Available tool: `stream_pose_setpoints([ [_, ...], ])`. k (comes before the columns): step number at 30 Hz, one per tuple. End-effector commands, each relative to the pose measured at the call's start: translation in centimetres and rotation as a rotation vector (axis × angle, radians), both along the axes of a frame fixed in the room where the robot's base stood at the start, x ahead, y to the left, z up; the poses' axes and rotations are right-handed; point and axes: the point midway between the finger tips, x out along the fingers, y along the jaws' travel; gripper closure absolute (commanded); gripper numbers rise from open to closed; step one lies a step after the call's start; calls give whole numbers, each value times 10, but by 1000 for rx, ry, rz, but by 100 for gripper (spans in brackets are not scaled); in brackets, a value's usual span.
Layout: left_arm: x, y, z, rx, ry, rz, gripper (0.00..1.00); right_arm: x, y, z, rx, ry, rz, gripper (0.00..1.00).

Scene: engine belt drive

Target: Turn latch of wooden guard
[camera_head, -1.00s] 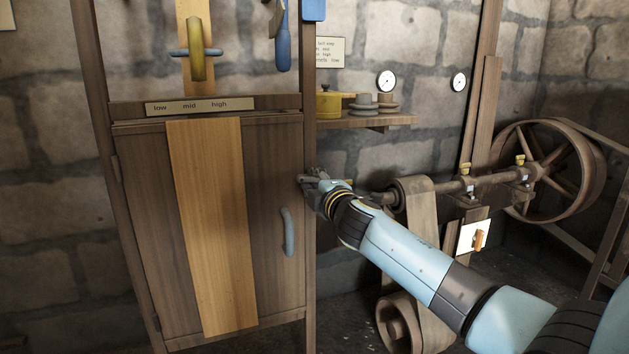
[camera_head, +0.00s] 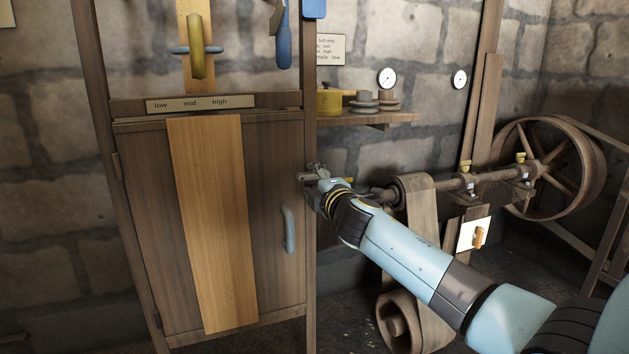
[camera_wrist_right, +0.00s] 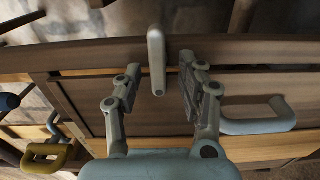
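The wooden guard (camera_head: 270,170) is a shut, dark door with a lighter plank down its front and a grey handle (camera_head: 288,230) on its right side. The handle also shows in the right wrist view (camera_wrist_right: 262,122). The latch (camera_wrist_right: 156,60) is a pale grey bar at the guard's edge in the right wrist view. My right gripper (camera_head: 312,173) is at the guard's right edge, above the handle. In the right wrist view its fingers are apart, one on each side of the latch, with visible gaps. In the head view I cannot tell latch from fingers. My left gripper is not in view.
A low/mid/high label (camera_head: 190,104) is above the guard. A yellow lever (camera_head: 197,50) is higher up. A shelf (camera_head: 370,119) with a yellow pot (camera_head: 329,102) is to the right. The belt (camera_head: 418,220) and a large wheel (camera_head: 550,170) stand farther right.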

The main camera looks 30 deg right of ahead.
Motion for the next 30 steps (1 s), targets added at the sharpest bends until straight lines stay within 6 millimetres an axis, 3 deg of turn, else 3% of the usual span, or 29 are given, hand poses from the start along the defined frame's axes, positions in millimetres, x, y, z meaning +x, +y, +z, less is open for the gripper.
stream_pose_setpoints([
  [8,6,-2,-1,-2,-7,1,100,-6,1,0,0,-1,0,61],
  [21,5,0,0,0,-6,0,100,-91,22,-1,-2,1,1,61],
  [30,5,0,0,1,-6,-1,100,-117,28,0,0,0,0,61],
])
